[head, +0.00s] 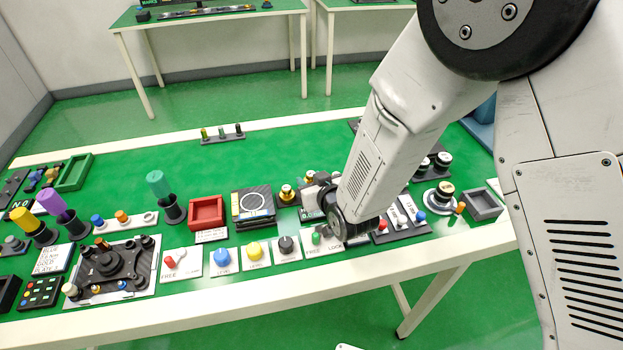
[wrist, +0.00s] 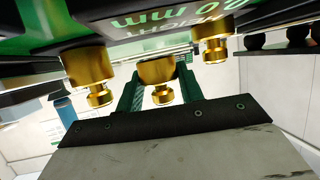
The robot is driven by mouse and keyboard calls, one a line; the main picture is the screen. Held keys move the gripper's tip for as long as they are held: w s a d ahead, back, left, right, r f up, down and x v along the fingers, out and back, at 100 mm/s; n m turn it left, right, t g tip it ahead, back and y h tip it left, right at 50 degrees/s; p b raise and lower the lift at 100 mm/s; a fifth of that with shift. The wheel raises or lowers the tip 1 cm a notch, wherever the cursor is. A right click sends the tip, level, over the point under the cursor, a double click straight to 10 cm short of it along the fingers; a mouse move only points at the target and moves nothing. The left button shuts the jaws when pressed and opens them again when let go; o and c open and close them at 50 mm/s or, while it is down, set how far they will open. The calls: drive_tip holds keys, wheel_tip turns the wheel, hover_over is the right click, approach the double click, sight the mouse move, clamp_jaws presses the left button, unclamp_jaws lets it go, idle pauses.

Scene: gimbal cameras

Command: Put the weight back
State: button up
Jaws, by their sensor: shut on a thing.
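Three brass weights show in the wrist view, which looks upside down: a left one (wrist: 90,72), a middle one (wrist: 157,72) and a right one (wrist: 213,42). My gripper (wrist: 160,92) has its green fingers on either side of the middle weight and is shut on it. Whether that weight touches a surface cannot be told. In the head view one brass weight (head: 287,194) stands just right of a black plate with a ring mark (head: 253,202), and another brass top (head: 309,178) shows behind it. My arm hides most of the gripper there.
A dark panel with "mm" lettering (wrist: 180,17) is close to the weights in the wrist view. Left of the ring-marked plate stands a red tray (head: 206,212). The green tabletop behind is mostly clear.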

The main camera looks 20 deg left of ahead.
drive_tip(key=shift+s+d+f, duration=0.1)
drive_tip(key=shift+f, duration=0.2)
drive_tip(key=o, duration=1.2)
drive_tip(key=shift+s+f, duration=0.1)
drive_tip(key=shift+c, duration=0.2)
drive_tip(key=shift+r, duration=0.55)
drive_tip(key=v, duration=1.1)
drive_tip(key=shift+s+d+r, duration=0.2)
drive_tip(key=shift+d+r, duration=0.05)
